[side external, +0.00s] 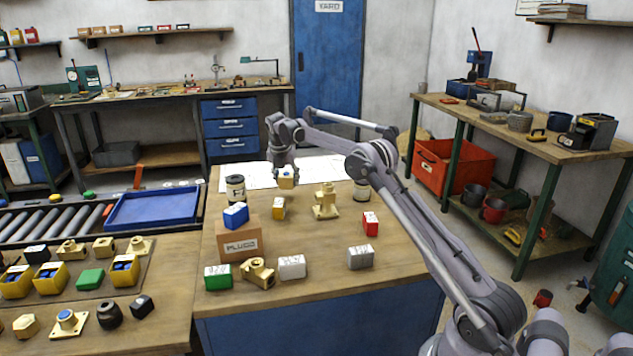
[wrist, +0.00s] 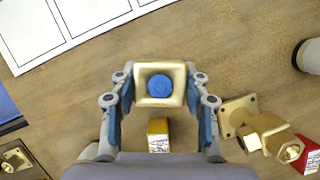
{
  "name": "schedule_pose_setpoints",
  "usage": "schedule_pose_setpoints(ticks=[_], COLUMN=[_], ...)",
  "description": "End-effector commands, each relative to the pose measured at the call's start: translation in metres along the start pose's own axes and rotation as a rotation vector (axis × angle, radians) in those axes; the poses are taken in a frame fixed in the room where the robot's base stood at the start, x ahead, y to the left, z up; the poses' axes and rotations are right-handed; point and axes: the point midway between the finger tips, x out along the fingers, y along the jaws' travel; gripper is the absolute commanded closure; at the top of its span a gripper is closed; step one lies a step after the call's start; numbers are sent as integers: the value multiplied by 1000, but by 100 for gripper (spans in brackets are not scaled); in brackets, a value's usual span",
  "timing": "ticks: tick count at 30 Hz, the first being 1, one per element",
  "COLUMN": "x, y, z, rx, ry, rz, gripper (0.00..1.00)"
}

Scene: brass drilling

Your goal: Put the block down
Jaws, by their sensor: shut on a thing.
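My gripper (side external: 286,169) is shut on a squarish brass block (wrist: 138,88) with a round blue centre. The fingers press on its left and right sides in the wrist view (wrist: 160,92). The block also shows in the side view (side external: 286,182), under the gripper over the far part of the wooden table (side external: 330,280). I cannot tell whether its underside is clear of the table. A yellow block with a white face (side external: 279,209) stands just nearer the front; the wrist view shows it below the held block (wrist: 158,135).
A brass flanged fitting (side external: 325,203) and a red block (side external: 370,224) stand to the right. A blue block (side external: 236,215) rests on a cardboard box (side external: 238,244) at left. White sheets (side external: 318,168) lie at the far edge.

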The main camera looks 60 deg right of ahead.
Motion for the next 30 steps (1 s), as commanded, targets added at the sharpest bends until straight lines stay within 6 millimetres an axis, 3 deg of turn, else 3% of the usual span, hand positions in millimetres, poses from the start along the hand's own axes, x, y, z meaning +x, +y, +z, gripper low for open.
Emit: schedule_pose_setpoints(ticks=[9, 23, 24, 26, 30], x=[33, 38, 39, 39, 39], y=[0, -1, 0, 0, 0], z=[-13, -15, -16, -16, -16], rx=[0, 0, 0, 0, 0], ry=[-1, -1, 0, 0, 0], rz=[0, 0, 0, 0, 0], gripper=[100, 100, 45, 31, 31])
